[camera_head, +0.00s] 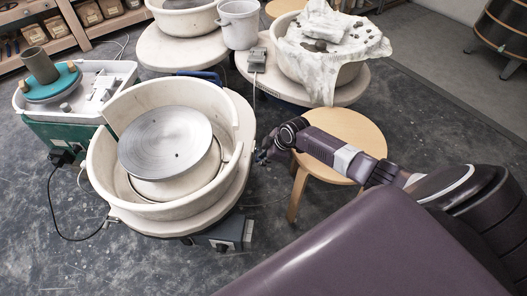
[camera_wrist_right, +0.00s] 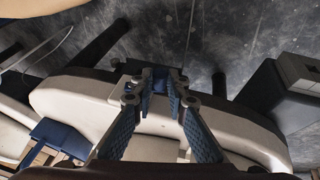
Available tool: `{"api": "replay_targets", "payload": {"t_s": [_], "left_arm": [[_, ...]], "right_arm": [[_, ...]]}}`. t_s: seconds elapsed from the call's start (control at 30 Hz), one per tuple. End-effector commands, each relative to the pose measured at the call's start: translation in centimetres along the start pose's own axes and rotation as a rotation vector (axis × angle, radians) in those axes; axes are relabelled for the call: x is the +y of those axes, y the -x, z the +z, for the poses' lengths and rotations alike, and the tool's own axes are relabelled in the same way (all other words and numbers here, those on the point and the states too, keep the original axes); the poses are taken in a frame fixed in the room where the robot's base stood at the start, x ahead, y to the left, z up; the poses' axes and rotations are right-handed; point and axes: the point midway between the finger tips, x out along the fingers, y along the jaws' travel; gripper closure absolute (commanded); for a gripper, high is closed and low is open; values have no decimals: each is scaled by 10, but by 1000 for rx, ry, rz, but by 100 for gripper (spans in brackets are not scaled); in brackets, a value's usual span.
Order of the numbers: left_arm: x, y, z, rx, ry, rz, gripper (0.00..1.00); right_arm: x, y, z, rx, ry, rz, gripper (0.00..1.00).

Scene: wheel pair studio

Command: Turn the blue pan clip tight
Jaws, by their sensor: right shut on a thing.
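The potter's wheel with the cream splash pan (camera_head: 103,160) and grey wheel head (camera_head: 165,143) stands left of centre in the head view. My right gripper (camera_head: 263,154) is at the right side of this wheel, close to the pan's edge. In the right wrist view its fingers (camera_wrist_right: 160,92) are closed around a small dark blue part, the blue pan clip (camera_wrist_right: 159,73), at the edge of the pale wheel body. The fingertips hide most of the clip, so its turn angle cannot be told. My left gripper is in neither view.
A round wooden stool (camera_head: 345,140) stands under my right forearm. A grey pedal box (camera_head: 222,234) is below the wheel. Other wheels stand behind, one with a cloth-draped pan (camera_head: 340,45). Another blue part (camera_wrist_right: 62,136) shows at left in the wrist view.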

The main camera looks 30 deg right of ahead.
Motion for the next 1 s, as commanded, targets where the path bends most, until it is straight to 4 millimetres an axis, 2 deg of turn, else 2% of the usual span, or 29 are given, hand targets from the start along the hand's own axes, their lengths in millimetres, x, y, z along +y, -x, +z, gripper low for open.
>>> {"api": "replay_targets", "payload": {"t_s": [0.3,0.7,0.73,0.8,0.9,1.0], "left_arm": [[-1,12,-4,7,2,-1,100],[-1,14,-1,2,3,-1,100],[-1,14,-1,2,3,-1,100],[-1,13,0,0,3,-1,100],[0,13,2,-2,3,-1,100],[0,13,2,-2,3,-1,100]], "right_arm": [[1,2,0,-3,-28,-68,100],[1,2,0,-2,-30,-74,100],[1,2,0,-2,-30,-74,85],[1,2,0,-2,-30,-73,77],[1,2,0,-2,-30,-73,69],[2,2,-1,-1,-30,-72,69]]}}
